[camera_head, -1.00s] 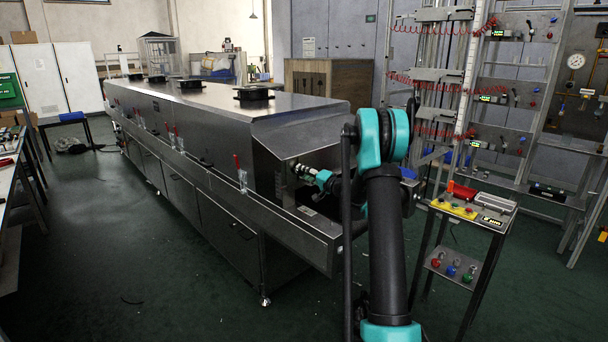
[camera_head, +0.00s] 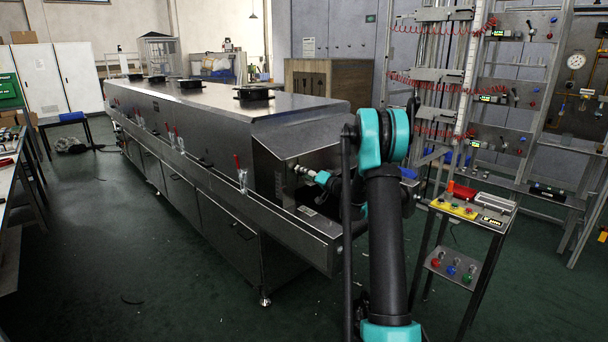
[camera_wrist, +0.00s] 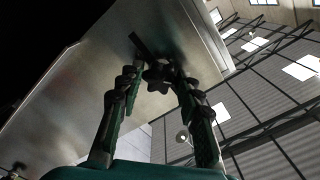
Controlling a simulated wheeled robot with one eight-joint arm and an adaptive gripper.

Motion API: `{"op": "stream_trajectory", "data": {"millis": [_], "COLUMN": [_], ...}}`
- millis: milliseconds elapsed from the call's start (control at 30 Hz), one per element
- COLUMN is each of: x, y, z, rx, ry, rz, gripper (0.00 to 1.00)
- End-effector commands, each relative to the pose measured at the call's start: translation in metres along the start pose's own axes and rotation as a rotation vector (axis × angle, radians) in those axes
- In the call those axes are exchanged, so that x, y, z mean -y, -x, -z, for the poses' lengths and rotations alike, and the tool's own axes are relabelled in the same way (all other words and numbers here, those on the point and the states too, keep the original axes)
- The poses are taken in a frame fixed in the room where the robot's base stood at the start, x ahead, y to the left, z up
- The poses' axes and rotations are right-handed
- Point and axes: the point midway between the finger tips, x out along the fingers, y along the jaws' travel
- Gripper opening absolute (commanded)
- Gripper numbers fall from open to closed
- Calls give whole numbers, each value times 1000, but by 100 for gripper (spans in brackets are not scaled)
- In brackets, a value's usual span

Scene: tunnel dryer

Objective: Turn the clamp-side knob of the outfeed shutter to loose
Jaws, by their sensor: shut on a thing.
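My gripper (camera_wrist: 152,82) is shut on a dark lobed knob (camera_wrist: 157,74) at the outfeed end of the steel tunnel dryer (camera_head: 215,125). In the wrist view the two fingers come in from either side of the knob, near their tips. A dark bar or slot (camera_wrist: 140,45) shows on the steel face just beyond the knob. In the head view my gripper (camera_head: 303,170) reaches the dryer's end face under its sloping hood. The knob is too small and covered to make out there, and no loose or tight marking can be read.
A small control stand (camera_head: 470,210) with colored buttons is close on the right of my arm. Tall metal racks (camera_head: 500,100) with red coiled hoses stand behind it. A steel side rail (camera_head: 230,205) runs along the dryer. The green floor at left is open.

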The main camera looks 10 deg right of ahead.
Motion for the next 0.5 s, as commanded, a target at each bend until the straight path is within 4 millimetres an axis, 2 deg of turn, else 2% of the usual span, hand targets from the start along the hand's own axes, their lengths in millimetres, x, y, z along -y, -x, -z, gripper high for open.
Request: {"op": "stream_trajectory", "data": {"millis": [67, 100, 267, 500], "x": [0, 0, 0, 0], "y": [1, 1, 0, 0], "z": [-2, -2, -1, -1], "rx": [3, 3, 2, 1], "ry": [2, 2, 1, 0], "rz": [0, 0, 0, 0], "gripper": [6, 36, 56, 57]}}
